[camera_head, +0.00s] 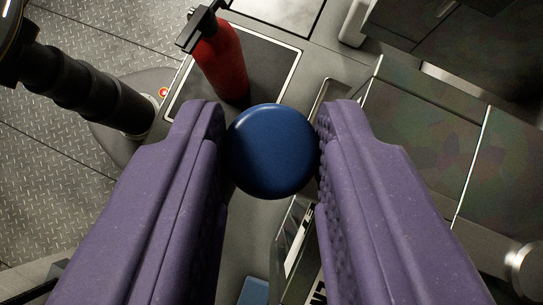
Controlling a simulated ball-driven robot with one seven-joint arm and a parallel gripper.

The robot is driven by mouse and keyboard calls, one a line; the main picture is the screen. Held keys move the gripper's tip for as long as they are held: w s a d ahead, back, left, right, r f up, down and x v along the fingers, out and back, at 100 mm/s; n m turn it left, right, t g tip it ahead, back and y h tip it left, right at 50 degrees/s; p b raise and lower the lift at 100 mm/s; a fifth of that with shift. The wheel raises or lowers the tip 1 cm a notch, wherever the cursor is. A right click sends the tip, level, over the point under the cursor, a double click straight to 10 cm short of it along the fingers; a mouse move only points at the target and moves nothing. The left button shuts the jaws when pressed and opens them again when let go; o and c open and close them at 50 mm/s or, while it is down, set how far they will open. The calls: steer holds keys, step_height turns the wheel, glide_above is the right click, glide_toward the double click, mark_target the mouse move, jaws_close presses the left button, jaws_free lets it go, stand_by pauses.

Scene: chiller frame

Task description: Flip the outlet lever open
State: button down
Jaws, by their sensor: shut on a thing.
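My gripper (271,152) shows as two purple fingers reaching up from the bottom of the view. It is shut on a round, glossy dark blue knob (272,151), with a fingertip against its left side and one against its right. The knob looks like the end of the outlet lever. Its shaft and mount are hidden behind it, so I cannot tell the lever's angle.
A red bottle with a black spray top (219,62) stands on a dark, pale-edged panel beyond the left finger. A black ribbed column (85,90) is at upper left over diamond-plate floor (80,40). Grey cabinet surfaces (425,125) fill the right.

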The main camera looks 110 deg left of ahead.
steer(key=c, duration=0.9)
jaws_free()
steer(key=shift+d, duration=0.15)
steer(key=shift+o, duration=0.2)
steer(key=p+v, duration=0.1)
steer(key=v, duration=0.6)
steer(key=shift+d+r, duration=0.25)
steer(key=shift+d, duration=0.05)
steer(key=shift+w, duration=0.15)
